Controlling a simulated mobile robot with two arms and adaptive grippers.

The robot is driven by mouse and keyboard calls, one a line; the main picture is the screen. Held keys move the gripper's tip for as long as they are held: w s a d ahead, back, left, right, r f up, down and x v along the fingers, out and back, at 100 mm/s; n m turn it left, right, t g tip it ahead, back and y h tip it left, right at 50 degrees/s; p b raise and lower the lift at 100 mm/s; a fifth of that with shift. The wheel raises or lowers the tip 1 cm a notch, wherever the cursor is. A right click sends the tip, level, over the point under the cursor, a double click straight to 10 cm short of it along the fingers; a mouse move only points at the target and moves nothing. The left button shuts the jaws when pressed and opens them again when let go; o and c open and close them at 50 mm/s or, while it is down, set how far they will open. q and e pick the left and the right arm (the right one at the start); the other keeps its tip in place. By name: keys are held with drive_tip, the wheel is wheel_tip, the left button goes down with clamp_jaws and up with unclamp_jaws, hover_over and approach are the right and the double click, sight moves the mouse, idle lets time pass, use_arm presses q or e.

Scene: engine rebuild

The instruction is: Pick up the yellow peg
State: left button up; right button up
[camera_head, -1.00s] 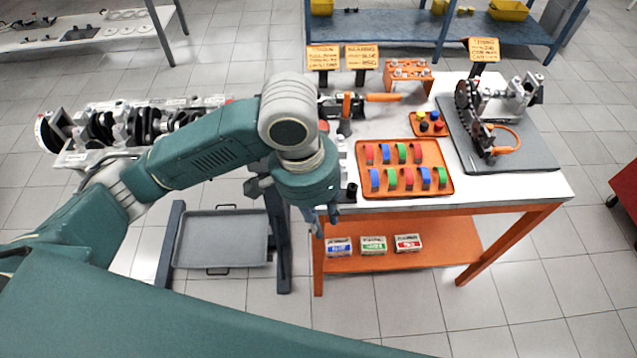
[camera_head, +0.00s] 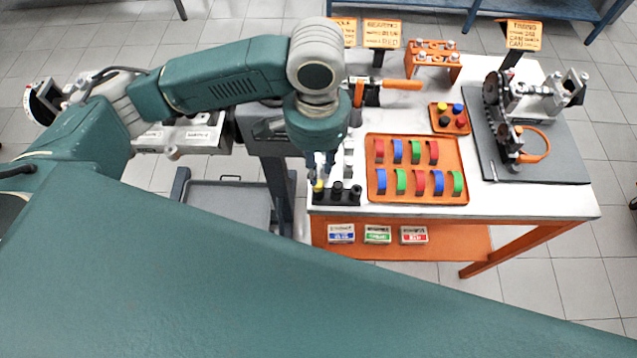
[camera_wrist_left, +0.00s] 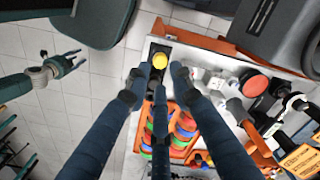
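The yellow peg (camera_head: 318,186) stands in the left end of a black holder (camera_head: 340,197) at the table's front left corner. In the left wrist view the yellow peg (camera_wrist_left: 160,60) shows as a round top in the black holder (camera_wrist_left: 159,74). My left gripper (camera_head: 321,172) is right above it, pointing down. In the wrist view its fingers (camera_wrist_left: 160,76) are spread, with the peg top showing between their tips; I cannot tell whether they touch it. Another gripper, apparently my right one (camera_wrist_left: 68,63), shows at the left of the wrist view, away from the table, fingers apart.
An orange tray (camera_head: 416,199) of coloured bearing shells lies right of the holder. A small orange tray (camera_head: 436,122) holds coloured caps. An orange-handled tool (camera_head: 400,85), sign stands and an assembly on a grey mat (camera_head: 560,165) are further back and right.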

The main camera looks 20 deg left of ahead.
sight(318, 190)
use_arm(q)
drive_tip(key=shift+f, duration=0.65)
wheel_tip(318, 190, down, 5)
drive_tip(key=shift+r+p, duration=0.1)
drive_tip(key=shift+p, duration=0.4)
clamp_jaws()
use_arm(e)
drive_tip(key=shift+w+d+r, duration=0.2)
drive_tip(key=shift+r, duration=0.3)
